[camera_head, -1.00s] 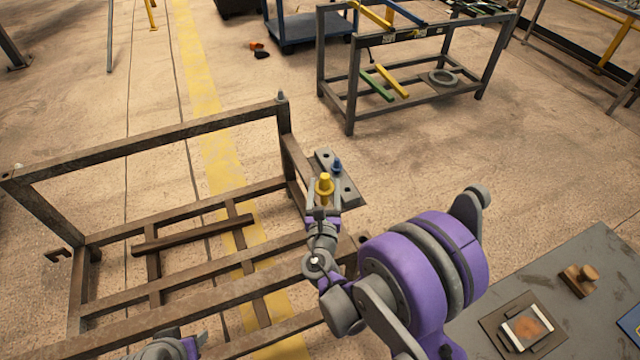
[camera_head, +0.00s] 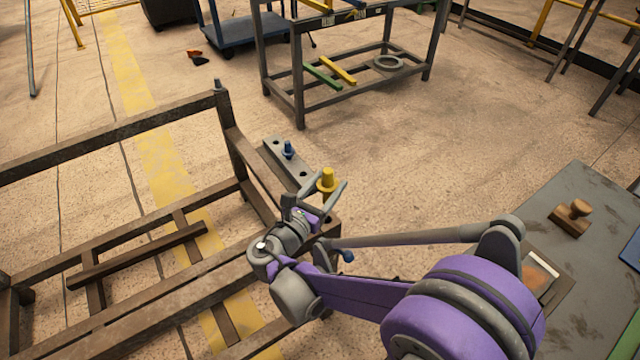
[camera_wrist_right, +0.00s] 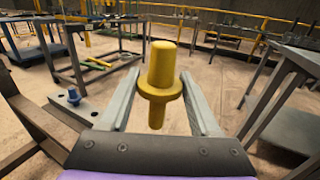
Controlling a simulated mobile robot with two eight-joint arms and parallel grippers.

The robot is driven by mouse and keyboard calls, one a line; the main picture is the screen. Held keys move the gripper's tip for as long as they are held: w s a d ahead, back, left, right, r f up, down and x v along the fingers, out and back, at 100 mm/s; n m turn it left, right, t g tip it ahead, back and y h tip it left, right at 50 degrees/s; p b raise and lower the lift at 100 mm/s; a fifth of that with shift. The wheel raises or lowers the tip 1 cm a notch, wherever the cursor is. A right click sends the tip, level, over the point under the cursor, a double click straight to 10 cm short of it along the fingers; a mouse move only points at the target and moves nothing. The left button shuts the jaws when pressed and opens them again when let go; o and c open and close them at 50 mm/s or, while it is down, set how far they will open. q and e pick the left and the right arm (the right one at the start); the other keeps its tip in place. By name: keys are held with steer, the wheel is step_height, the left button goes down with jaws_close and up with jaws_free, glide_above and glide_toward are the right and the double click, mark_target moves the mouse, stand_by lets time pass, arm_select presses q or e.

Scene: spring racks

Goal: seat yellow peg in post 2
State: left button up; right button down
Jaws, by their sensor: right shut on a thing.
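The yellow peg (camera_head: 327,178) is a stepped cylinder with a wide collar. It stands upright between the fingers of my right gripper (camera_head: 322,190), which is shut on it. In the right wrist view the yellow peg (camera_wrist_right: 161,70) is centred between the two grey fingers, with its narrow lower end below the collar. A grey plate (camera_head: 272,151) with dark holes lies at the right end of the brown frame, and a blue peg (camera_head: 288,150) stands in it. My right gripper is right of and nearer than the plate. No post numbers are readable. My left gripper is out of view.
The brown metal frame (camera_head: 110,130) fills the left. A dark rack (camera_head: 298,90) with coloured bars and a blue cart (camera_head: 236,38) are at the back.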

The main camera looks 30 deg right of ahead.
mark_target(326, 200)
steer(key=shift+f, duration=0.1)
steer(key=shift+f+b, duration=2)
steer(key=shift+f, duration=0.75)
steer(key=shift+f+b, duration=1.45)
steer(key=shift+f, duration=0.55)
steer(key=shift+c, duration=0.2)
jaws_free()
steer(key=shift+a, duration=0.15)
steer(key=v, duration=1)
steer(key=shift+s+a+p, duration=0.2)
steer(key=shift+s+p, duration=0.05)
steer(key=shift+p, duration=0.05)
